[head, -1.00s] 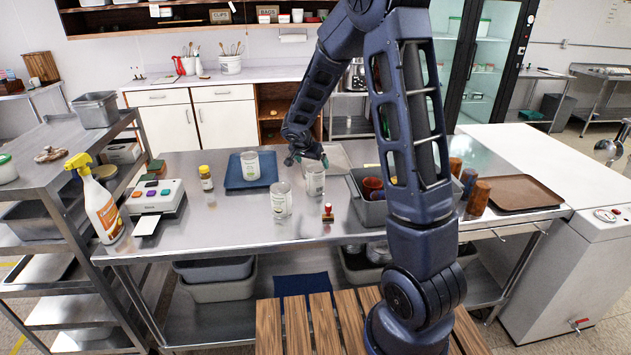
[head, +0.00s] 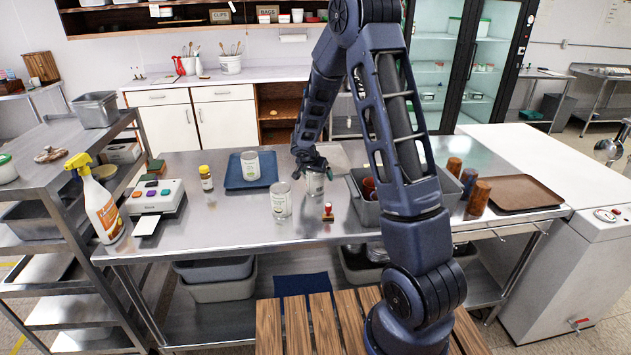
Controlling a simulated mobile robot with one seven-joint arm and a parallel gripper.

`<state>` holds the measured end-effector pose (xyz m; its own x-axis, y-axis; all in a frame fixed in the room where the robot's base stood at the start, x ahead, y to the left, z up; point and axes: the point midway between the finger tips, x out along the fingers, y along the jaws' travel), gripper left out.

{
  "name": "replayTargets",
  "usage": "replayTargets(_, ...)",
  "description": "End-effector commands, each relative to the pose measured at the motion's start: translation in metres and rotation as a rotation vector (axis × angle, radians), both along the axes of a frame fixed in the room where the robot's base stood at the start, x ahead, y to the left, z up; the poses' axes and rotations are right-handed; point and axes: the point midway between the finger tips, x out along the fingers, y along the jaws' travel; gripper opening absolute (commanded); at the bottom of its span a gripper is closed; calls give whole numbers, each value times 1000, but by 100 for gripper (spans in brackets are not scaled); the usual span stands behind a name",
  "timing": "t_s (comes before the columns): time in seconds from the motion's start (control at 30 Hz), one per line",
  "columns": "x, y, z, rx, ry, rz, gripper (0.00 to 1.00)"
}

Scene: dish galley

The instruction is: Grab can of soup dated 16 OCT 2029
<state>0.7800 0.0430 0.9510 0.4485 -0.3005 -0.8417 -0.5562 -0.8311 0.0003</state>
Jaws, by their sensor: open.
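One can (head: 250,166) stands on the blue tray (head: 235,183). A second can (head: 281,201) stands on the bare steel in front of it. The date print on all three cans is too small to read.
A red-handled stamp (head: 328,212) stands close in front of the third can. A grey bin (head: 366,211) with cups is right of it. A yellow-capped jar (head: 206,178) and a button device (head: 156,197) are at the left. The front table strip is mostly clear.

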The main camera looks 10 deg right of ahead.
Motion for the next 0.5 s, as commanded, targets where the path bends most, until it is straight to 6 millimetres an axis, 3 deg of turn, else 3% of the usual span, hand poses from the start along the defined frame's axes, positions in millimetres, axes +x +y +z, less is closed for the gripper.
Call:
replayTargets(0.13,0,0,0,0,0,0,93)
replayTargets(0.17,0,0,0,0,0,0,89)
replayTargets(0.4,0,0,0,0,0,0,42)
replayTargets(0.47,0,0,1,0,0,0,30)
replayTargets(0.5,0,0,1,0,-1,1,30)
